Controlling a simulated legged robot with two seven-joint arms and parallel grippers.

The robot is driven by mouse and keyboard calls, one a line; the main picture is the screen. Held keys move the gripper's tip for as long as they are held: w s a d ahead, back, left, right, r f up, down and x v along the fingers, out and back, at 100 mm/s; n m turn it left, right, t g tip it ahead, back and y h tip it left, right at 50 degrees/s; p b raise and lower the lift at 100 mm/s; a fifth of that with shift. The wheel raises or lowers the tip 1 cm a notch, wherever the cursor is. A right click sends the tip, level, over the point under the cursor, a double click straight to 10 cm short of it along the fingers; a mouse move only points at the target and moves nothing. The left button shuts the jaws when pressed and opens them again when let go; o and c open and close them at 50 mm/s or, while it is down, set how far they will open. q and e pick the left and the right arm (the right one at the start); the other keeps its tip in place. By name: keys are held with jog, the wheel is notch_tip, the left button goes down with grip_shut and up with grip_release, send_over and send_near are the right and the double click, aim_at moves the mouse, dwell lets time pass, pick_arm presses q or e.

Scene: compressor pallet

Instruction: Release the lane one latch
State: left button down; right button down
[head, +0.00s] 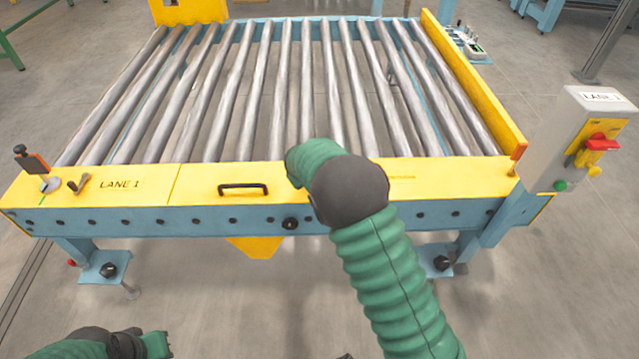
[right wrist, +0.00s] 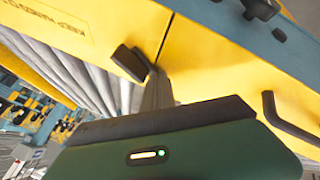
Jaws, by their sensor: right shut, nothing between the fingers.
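The yellow front rail (head: 200,180) of the roller conveyor carries a "LANE 1" label near its left end. Left of the label are a small dark lever (head: 77,184) and an upright orange-and-black handle (head: 33,160) beside a round grey fitting (head: 50,185); I cannot tell which is the latch. My right gripper (right wrist: 152,68) is shut and empty at the yellow rail in the right wrist view; whether it touches is unclear. In the head view my right arm hides it. My left gripper (head: 150,345) is low at the bottom left, away from the rail, its jaws unclear.
A black handle (head: 243,189) sits mid-rail and shows in the right wrist view (right wrist: 290,122). Grey rollers (head: 230,90) lie behind the rail. A grey "LANE 1" box (head: 560,135) with a red knob (head: 602,144) stands at right. Floor before the conveyor is clear.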

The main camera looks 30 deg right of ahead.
jog(key=shift+w+d+m+g+h, duration=0.1)
jog(key=shift+w+m+g+h, duration=0.15)
jog(key=shift+m, duration=0.25)
jog(key=shift+w+d+m+g+h, duration=0.1)
jog(key=shift+m+g+h, duration=0.15)
jog(key=shift+m, duration=0.25)
dwell(0.5)
jog(key=shift+w+d+m+g+h+p, duration=0.15)
jog(key=shift+w+m+g+h+p, duration=0.15)
jog(key=shift+m, duration=0.3)
jog(key=shift+w+d+m+g+h+p, duration=0.1)
jog(key=shift+m+g+h+p, duration=0.1)
jog(key=shift+m+p, duration=0.3)
dwell(1.4)
